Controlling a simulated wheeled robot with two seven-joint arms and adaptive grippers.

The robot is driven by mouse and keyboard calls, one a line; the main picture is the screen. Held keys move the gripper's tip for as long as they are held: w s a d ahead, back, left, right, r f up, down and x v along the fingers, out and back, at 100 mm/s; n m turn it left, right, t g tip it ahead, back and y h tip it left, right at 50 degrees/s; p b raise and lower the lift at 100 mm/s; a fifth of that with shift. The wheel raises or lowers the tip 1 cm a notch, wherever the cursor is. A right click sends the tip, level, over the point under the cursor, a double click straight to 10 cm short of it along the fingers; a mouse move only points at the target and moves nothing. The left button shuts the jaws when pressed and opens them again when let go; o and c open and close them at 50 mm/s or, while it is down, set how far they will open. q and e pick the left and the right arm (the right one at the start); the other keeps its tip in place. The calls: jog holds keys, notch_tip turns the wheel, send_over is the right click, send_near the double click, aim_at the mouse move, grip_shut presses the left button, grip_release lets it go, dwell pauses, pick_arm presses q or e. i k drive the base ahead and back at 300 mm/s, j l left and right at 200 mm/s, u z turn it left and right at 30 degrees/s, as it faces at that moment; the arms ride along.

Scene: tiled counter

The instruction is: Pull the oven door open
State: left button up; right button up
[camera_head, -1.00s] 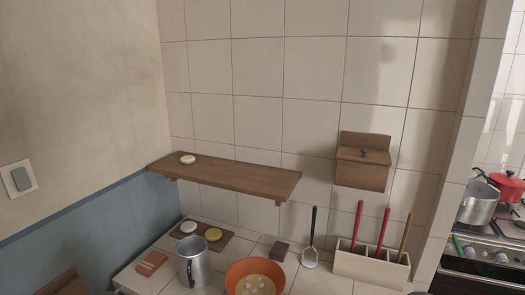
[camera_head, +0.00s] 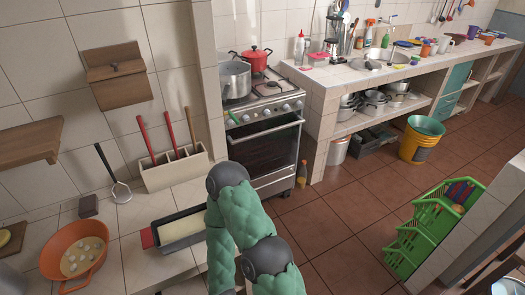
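The oven (camera_head: 265,160) stands past the end of the near counter, in the upper middle of the head view. Its door has a dark glass front and a light bar handle (camera_head: 268,131) along its top edge. The door looks shut. Part of the oven's lower left is hidden behind the counter and my arm. An arm of mine with green padding and dark joints rises from the bottom middle, in front of the counter. Neither gripper is visible.
A grey pot (camera_head: 235,80) and a red pot (camera_head: 256,59) sit on the stove. The near counter holds an orange bowl (camera_head: 55,243), a utensil holder (camera_head: 175,172) and a baking tin (camera_head: 180,230). Green crates (camera_head: 411,243) stand at right. The tiled floor (camera_head: 335,215) before the oven is mostly clear.

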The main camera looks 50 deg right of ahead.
aim_at(265, 147)
jog(key=z, duration=1.75)
jog(key=l+z, duration=0.45)
jog(key=i+l+z, duration=0.2)
jog(key=l+z, duration=0.25)
jog(key=i+l+u, duration=0.15)
jog(key=i+u, duration=0.2)
jog(key=i, duration=0.15)
jog(key=i+l+u, duration=0.35)
jog(key=i+j, duration=0.05)
jog(key=i, duration=0.1)
